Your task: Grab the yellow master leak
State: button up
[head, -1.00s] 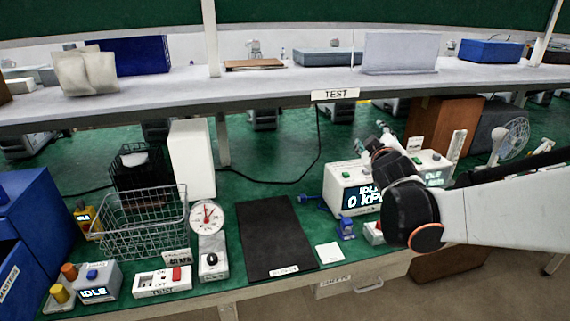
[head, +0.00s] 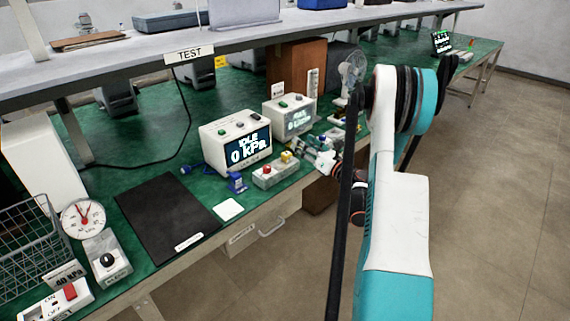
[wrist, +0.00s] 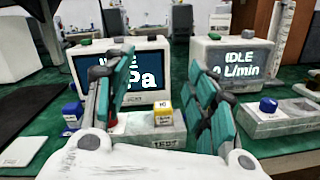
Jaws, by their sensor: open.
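A small yellow piece with a pale label (wrist: 163,113), which fits the yellow master leak, sits upright on a grey block marked TEST (wrist: 150,146). In the head view the yellow piece (head: 286,157) stands on the same block (head: 268,178), behind a red knob (head: 266,168). My gripper (wrist: 160,98) is open, with teal-padded fingers left and right of the yellow piece in the wrist picture. Nothing is held. How far the fingertips are from it cannot be told. In the head view my gripper (head: 318,155) is at the block's right, partly hidden by my arm.
A white box reading 0 kPa (head: 235,140) stands behind the block, and a second display box (head: 289,115) stands to its right. A blue fitting (head: 236,182) is at the left. A black mat (head: 165,212) and shelf (head: 140,57) are also near.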

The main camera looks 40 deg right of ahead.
jog(key=s+d+f+n+g+y, duration=0.1)
jog(key=s+f+n, duration=0.35)
jog(key=f, duration=0.45)
jog(key=p, duration=0.1)
send_near(290, 155)
jog(key=w, duration=0.4)
jog(key=shift+a+m, duration=0.15)
jog(key=shift+m, duration=0.2)
jog(key=shift+w+r, duration=0.15)
jog(key=shift+w, duration=0.3)
jog(key=w+b, duration=0.1)
jog(key=w, duration=0.1)
jog(key=w+b, duration=0.1)
jog(key=w, duration=0.1)
jog(key=shift+w+a+f, duration=0.2)
jog(key=shift+w, duration=0.15)
jog(key=shift+w+r, duration=0.1)
jog(key=shift+w, duration=0.15)
jog(key=c, duration=1.2)
